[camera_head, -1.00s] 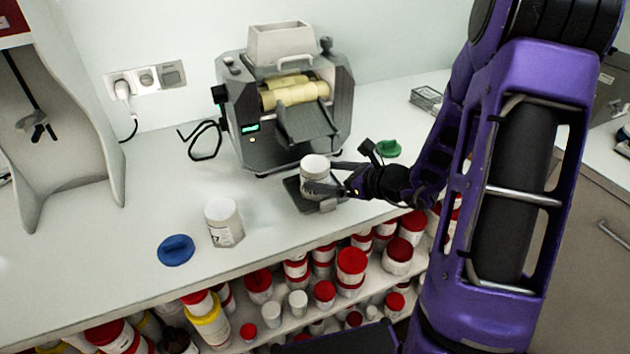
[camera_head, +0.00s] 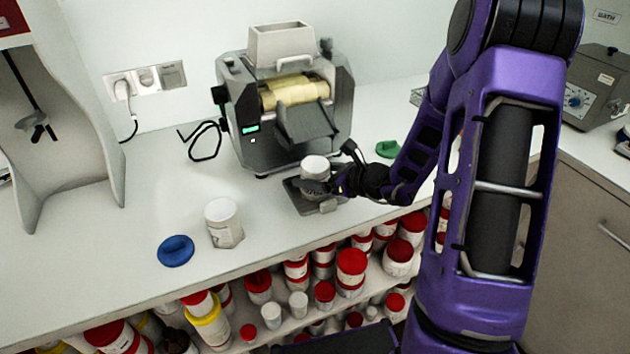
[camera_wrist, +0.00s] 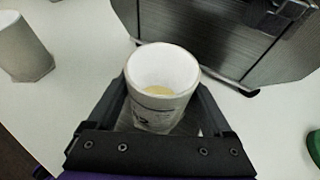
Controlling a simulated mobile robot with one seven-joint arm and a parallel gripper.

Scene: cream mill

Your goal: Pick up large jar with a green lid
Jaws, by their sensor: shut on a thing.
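My gripper (camera_head: 325,187) is shut on this jar from the right. In the wrist view the jar (camera_wrist: 158,105) sits upright between my fingers, with no lid and a little yellowish matter inside. Whether its base touches the tray is hard to tell. A green lid (camera_head: 388,149) lies loose on the counter behind my wrist. It also shows at the right edge of the wrist view (camera_wrist: 314,145).
The grey mill (camera_head: 245,110) with cream rollers stands just behind the jar. A second white jar (camera_head: 223,222) and a blue lid (camera_head: 176,251) are on the counter (camera_head: 110,265) to the left. A shelf below holds several red-lidded jars (camera_head: 351,262).

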